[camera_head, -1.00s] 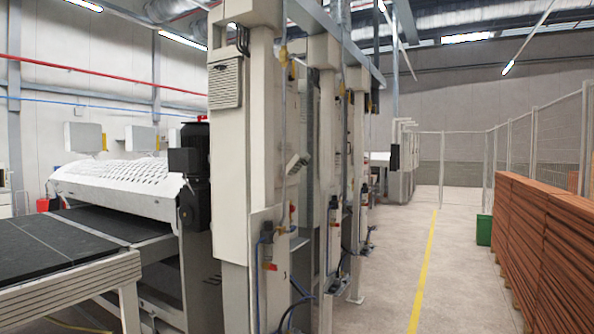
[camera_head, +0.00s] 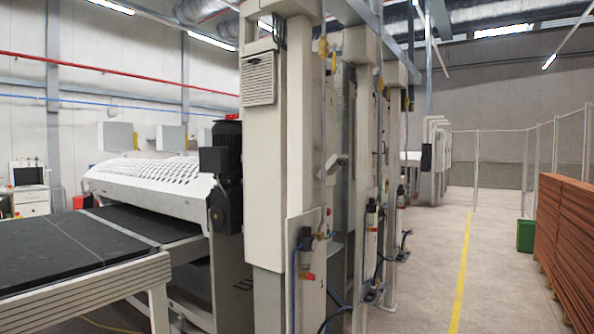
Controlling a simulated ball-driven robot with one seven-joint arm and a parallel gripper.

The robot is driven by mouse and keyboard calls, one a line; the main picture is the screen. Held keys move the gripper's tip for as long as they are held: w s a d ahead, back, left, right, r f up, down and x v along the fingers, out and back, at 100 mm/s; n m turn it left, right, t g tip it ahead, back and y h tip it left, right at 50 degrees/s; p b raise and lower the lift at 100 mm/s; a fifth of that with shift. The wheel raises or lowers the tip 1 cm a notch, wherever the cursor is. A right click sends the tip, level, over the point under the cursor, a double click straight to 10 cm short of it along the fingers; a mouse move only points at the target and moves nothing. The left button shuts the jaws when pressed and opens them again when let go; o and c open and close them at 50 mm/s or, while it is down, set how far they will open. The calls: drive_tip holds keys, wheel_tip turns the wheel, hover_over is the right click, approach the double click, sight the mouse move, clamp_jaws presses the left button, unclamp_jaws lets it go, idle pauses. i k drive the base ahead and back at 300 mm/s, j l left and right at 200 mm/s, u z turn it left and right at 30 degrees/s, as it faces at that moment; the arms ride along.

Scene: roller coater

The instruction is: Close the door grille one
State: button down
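Wire mesh fence panels (camera_head: 555,145) run along the right side. A mesh section (camera_head: 500,172) with upright posts crosses the far end of the aisle. I cannot tell which panel is door grille one, or whether it stands open or shut. A small louvred grille (camera_head: 259,79) is on the tall beige machine column (camera_head: 262,180) in the middle. My gripper and arm are not in view.
A roller conveyor with a dark belt (camera_head: 60,245) and a white perforated cover (camera_head: 150,180) fills the left. Stacked brown boards (camera_head: 565,235) and a green bin (camera_head: 525,235) stand right. The floor along the yellow line (camera_head: 460,275) is clear.

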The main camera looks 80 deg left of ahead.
sight(333, 170)
drive_tip(key=i+j+u, duration=0.15)
drive_tip(key=u, duration=0.2)
drive_tip(key=i+j+u, duration=0.2)
drive_tip(key=u, duration=0.15)
drive_tip(key=i+j+u, duration=0.15)
drive_tip(key=u, duration=0.25)
drive_tip(key=i+u, duration=0.35)
drive_tip(key=i, duration=0.6)
drive_tip(key=i+l+u, duration=0.1)
drive_tip(key=i+u, duration=0.2)
drive_tip(key=i, duration=0.6)
